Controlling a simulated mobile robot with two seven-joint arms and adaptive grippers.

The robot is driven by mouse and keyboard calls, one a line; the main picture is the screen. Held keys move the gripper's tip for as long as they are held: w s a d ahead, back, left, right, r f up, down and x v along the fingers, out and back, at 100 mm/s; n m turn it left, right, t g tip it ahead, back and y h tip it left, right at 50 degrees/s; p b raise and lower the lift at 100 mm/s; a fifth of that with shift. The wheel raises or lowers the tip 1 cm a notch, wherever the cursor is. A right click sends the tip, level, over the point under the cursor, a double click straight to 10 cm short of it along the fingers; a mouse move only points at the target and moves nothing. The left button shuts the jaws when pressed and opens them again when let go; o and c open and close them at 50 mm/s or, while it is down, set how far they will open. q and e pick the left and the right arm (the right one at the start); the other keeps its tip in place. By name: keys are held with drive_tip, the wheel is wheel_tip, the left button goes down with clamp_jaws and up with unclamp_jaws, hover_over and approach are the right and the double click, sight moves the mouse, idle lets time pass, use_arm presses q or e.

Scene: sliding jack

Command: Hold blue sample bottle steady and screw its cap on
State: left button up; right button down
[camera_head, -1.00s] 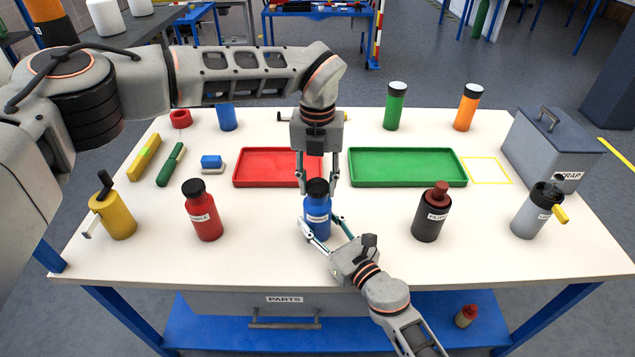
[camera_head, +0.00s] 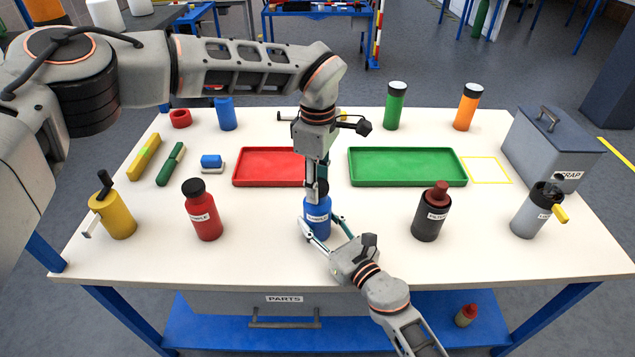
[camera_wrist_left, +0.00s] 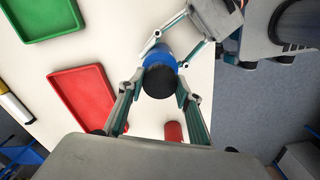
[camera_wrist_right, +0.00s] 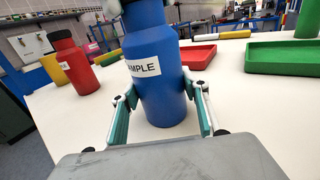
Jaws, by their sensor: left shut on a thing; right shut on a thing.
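The blue sample bottle (camera_head: 317,222) stands upright on the white table; its body also shows in the right wrist view (camera_wrist_right: 160,75). Its black cap (camera_wrist_left: 160,82) sits on the bottle's top, and in the head view it is partly hidden behind my left fingers. My left gripper (camera_head: 318,187) points down from above, shut on the cap with a finger on each side. My right gripper (camera_head: 325,228) comes in low from the front right and is shut around the bottle's body, one finger on each side (camera_wrist_right: 162,112). The cap's thread is hidden.
A red bottle (camera_head: 203,212) and yellow bottle (camera_head: 115,215) stand to the left, a black bottle (camera_head: 430,215) and grey bottle (camera_head: 530,215) to the right. A red tray (camera_head: 268,168) and green tray (camera_head: 407,168) lie behind. The front table strip is clear.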

use_arm(q)
drive_tip(key=shift+m, duration=1.1)
drive_tip(key=o, duration=1.2)
drive_tip(key=shift+r, duration=2.25)
